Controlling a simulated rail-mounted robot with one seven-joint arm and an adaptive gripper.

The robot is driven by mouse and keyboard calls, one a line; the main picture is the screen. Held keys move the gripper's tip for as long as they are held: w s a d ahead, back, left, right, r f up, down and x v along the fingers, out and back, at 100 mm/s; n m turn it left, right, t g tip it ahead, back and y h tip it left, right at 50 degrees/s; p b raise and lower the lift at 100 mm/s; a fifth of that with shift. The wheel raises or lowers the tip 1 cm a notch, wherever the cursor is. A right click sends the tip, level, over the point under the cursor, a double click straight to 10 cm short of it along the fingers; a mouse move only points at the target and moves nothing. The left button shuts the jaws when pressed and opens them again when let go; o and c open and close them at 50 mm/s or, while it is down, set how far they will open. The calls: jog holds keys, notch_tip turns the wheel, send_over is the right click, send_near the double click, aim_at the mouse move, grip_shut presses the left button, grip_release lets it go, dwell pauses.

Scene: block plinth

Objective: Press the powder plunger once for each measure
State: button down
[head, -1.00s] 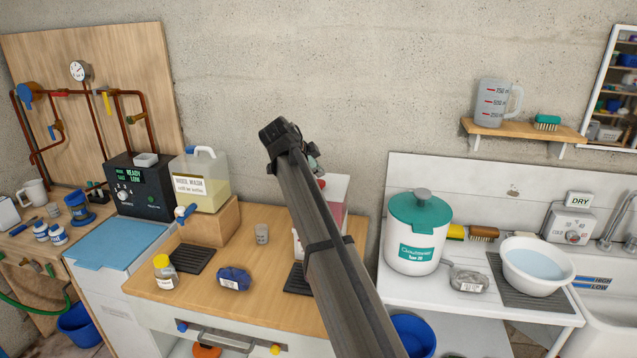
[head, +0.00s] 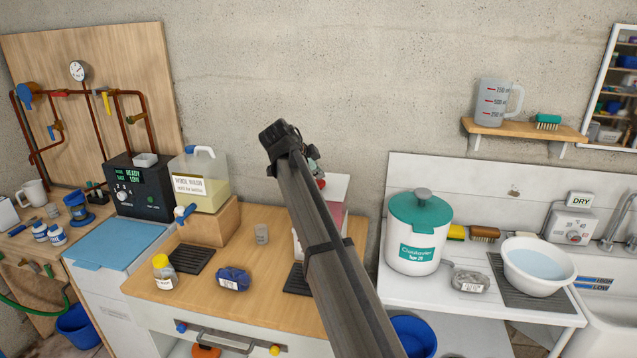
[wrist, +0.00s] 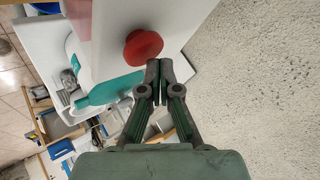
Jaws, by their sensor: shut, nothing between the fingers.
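The powder dispenser (head: 334,188) is a white box with a pinkish front, standing on the wooden counter and mostly hidden behind my arm in the head view. Its red plunger knob (wrist: 143,47) shows in the wrist view, sticking out from the white body; a small part of red also shows in the head view (head: 321,183). My gripper (wrist: 159,82) is shut and empty, with its fingertips close beside the knob. I cannot tell whether they touch it. In the head view my arm hides most of the gripper.
A yellow wool wash jug (head: 212,192) on a wooden block, a small grey cup (head: 262,233), a yellow-capped jar (head: 164,270) and a blue wool bundle (head: 233,279) share the counter (head: 200,298). A teal-lidded white canister (head: 417,240) stands to the right.

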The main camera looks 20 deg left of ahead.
jog(key=shift+f+b, duration=0.6)
jog(key=shift+f, duration=0.45)
dwell(0.8)
jog(key=shift+r, duration=1.4)
jog(key=shift+r+p, duration=0.1)
jog(key=shift+p, duration=0.2)
jog(key=shift+r+p, duration=0.4)
jog(key=shift+r, duration=2)
